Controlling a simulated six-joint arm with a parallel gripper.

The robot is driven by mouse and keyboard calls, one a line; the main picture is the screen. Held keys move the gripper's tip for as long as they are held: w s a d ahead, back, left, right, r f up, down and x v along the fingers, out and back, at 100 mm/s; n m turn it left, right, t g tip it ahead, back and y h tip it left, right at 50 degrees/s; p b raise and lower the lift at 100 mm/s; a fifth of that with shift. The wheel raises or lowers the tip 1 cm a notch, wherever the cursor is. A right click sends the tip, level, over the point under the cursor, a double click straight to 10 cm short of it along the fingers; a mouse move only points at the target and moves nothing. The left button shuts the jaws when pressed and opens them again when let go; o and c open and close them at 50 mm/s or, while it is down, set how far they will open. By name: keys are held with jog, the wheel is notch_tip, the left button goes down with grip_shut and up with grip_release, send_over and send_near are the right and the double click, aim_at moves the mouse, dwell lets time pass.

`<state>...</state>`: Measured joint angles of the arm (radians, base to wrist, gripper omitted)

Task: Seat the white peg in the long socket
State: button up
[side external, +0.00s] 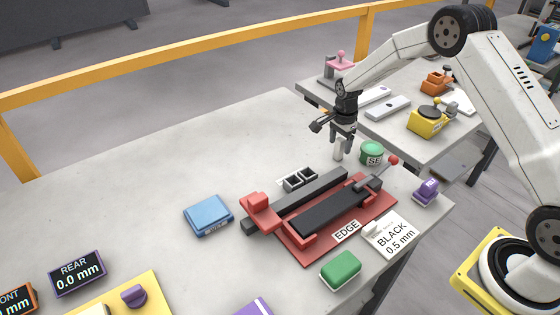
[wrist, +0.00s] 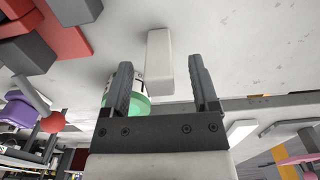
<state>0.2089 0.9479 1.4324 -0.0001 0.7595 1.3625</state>
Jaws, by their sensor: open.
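The white peg (side external: 338,153) stands on the slab beneath my gripper (side external: 342,145), at the right of the work area. In the wrist view the white peg (wrist: 159,62) shows as a pale block between the two dark fingers of my gripper (wrist: 160,68). The fingers are open, with a gap visible on both sides of the peg. A small dark block with two openings (side external: 299,179) lies left of the peg, behind the red fixture. Its openings look empty; which is the long socket I cannot tell.
A green round item (side external: 372,152) stands close right of the peg and also shows beside a finger in the wrist view (wrist: 138,108). A red fixture with black bars (side external: 325,210) and a red-knobbed lever (side external: 392,161) lies in front. The slab behind left is clear.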

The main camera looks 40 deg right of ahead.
grip_shut()
jog(key=shift+r, duration=0.1)
dwell(0.3)
jog(key=shift+r, duration=0.85)
jog(key=s+a+r, duration=0.2)
jog(key=s+r, duration=0.9)
jog(key=s, duration=0.2)
jog(key=shift+s+a, duration=0.2)
jog(key=shift+s, duration=0.2)
